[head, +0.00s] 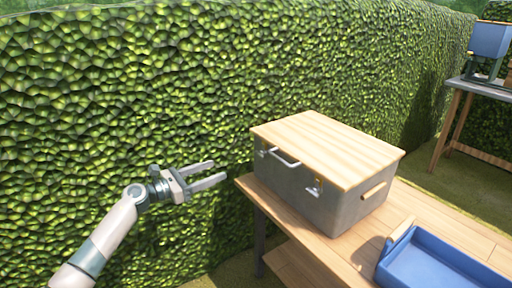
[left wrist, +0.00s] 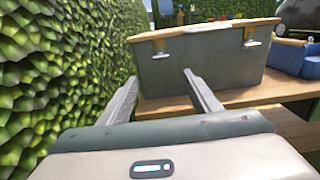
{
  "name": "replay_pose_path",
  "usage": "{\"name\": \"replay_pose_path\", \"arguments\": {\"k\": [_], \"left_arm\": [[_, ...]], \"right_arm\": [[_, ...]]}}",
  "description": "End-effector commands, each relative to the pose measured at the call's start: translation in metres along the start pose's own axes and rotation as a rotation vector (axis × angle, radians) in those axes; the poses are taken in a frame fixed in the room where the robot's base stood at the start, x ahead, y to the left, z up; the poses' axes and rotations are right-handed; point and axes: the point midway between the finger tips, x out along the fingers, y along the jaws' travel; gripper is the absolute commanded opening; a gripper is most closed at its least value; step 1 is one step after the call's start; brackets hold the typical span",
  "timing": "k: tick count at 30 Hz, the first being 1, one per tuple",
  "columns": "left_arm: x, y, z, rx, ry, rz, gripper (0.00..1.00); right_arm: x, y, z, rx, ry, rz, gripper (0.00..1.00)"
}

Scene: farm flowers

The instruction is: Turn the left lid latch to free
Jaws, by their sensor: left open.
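A grey box (head: 325,200) with a wooden lid (head: 328,147) stands on a wooden table; its front also shows in the left wrist view (left wrist: 200,72). The left lid latch (head: 263,153) is a small metal piece just under the lid's edge, and it shows in the left wrist view (left wrist: 160,48). The right latch (head: 315,189) sits at the other end of the front, with a light handle (head: 284,158) on the front side. My left gripper (head: 219,170) is open and empty, left of the box, pointing towards it and apart from it. My right gripper is out of view.
The wooden table (head: 420,215) also carries a blue tray (head: 440,262) right of the box. A tall green hedge (head: 130,90) runs behind, close to my left arm. Another table (head: 470,90) with a blue container (head: 490,38) stands far right.

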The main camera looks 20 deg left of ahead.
Motion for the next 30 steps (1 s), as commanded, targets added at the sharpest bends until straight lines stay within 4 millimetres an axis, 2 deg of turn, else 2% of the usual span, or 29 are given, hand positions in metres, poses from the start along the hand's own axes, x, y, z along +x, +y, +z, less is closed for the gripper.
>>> {"name": "replay_pose_path", "arguments": {"k": [10, 16, 23, 30], "left_arm": [[0.002, -0.001, 0.000, -0.002, -0.002, -0.001, 0.58], [0.013, -0.001, 0.000, -0.004, -0.003, -0.001, 0.58], [0.043, -0.001, 0.001, -0.005, -0.005, -0.002, 0.58], [0.086, -0.001, 0.002, -0.004, -0.005, -0.002, 0.58]], "right_arm": [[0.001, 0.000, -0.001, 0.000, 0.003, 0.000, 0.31], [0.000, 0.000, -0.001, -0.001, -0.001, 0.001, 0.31], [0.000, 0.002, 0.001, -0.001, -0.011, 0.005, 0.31], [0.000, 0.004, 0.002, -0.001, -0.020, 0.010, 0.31]]}}
